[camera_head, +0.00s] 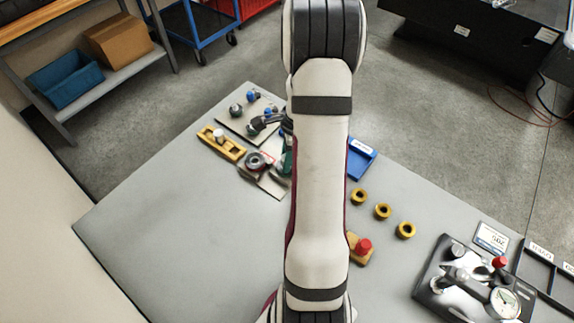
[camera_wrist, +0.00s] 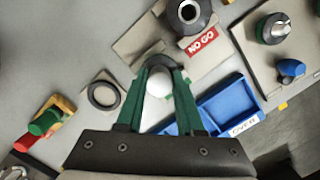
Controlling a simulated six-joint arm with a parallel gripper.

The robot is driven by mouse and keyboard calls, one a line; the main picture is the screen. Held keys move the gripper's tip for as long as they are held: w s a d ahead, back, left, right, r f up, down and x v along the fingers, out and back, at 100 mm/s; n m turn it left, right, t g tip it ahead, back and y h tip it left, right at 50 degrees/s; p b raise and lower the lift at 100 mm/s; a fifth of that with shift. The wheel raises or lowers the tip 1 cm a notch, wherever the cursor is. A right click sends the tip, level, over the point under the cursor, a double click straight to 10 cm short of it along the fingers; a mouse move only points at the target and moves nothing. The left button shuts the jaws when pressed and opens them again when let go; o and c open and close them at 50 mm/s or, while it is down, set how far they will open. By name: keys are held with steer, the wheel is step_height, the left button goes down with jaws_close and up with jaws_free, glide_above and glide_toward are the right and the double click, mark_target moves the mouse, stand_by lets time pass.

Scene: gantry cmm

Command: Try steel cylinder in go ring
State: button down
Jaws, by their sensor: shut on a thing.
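My gripper (camera_wrist: 158,72) has green fingers closed on the pale steel cylinder (camera_wrist: 158,84), whose rounded bright end faces the wrist camera. A dark curved edge shows at the fingertips, and I cannot tell whether it is part of a ring. In the wrist view a flat dark ring (camera_wrist: 103,95) lies on a pale plate to the left of the fingers; no GO label is readable. The thick NO GO ring (camera_wrist: 188,12) stands on its plate beyond the fingertips, with a red label. In the head view my arm hides the cylinder and most of the gripper.
A blue tray (camera_wrist: 245,102) lies right of the fingers. A plate with knobs (camera_head: 228,124) and a yellow block (camera_head: 212,142) are at the table's far left. Yellow rings (camera_head: 382,211), a red-knobbed block (camera_head: 361,246) and a dial gauge (camera_head: 503,303) stand right. The table's left front is clear.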

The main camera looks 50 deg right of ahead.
steer(key=shift+r, duration=0.1)
steer(key=shift+r, duration=3.1)
